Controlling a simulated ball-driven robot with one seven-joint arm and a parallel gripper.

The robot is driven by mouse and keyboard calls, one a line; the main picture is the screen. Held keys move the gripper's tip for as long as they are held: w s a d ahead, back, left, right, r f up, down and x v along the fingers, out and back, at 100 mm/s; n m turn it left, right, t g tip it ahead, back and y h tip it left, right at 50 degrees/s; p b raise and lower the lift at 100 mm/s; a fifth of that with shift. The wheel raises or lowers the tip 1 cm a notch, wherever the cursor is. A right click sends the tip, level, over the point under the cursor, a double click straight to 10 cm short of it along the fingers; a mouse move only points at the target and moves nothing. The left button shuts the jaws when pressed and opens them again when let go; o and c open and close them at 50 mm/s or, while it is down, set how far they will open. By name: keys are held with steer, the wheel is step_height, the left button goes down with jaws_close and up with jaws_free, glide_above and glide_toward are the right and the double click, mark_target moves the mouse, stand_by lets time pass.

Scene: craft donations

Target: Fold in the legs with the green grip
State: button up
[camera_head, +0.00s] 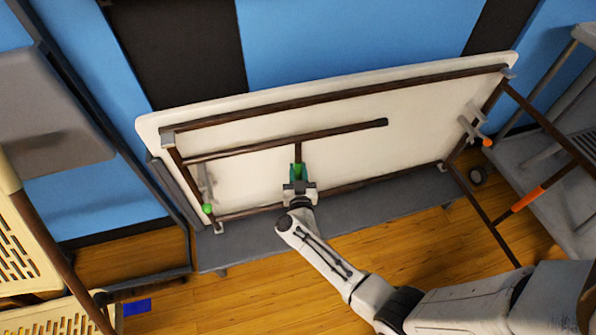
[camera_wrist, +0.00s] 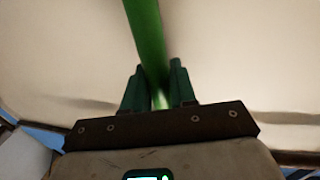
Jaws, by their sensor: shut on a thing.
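A folding table (camera_head: 400,110) stands on its long edge with its pale underside facing me. The legs with the green grip (camera_head: 298,170) hinge at its left end. Their upper dark leg (camera_head: 340,130) runs rightward along the underside; I cannot tell if it lies flat. My gripper (camera_head: 298,180) is shut on the green grip, on the crossbar. In the wrist view the green grip (camera_wrist: 147,40) passes between my gripper's jaws (camera_wrist: 158,90). A latch with a green knob (camera_head: 208,208) is at the left end. The lower leg is partly hidden by my gripper.
The other legs, with an orange grip (camera_head: 528,198), stick out from the table's right end, by an orange-tipped latch (camera_head: 487,142). A grey bench (camera_head: 245,245) runs below the table. Carts stand right and a grey chair (camera_head: 50,110) left. Wooden floor is clear in front.

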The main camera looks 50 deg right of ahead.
jaws_close()
steer(key=shift+w+d+n+t+y, duration=0.3)
steer(key=shift+w+t, duration=0.1)
steer(key=shift+w, duration=0.15)
steer(key=o, duration=0.8)
jaws_free()
steer(key=shift+s, duration=0.1)
steer(key=p+v, duration=0.3)
steer(key=v, duration=0.7)
steer(key=shift+s+a, duration=0.2)
steer(key=shift+a, duration=0.05)
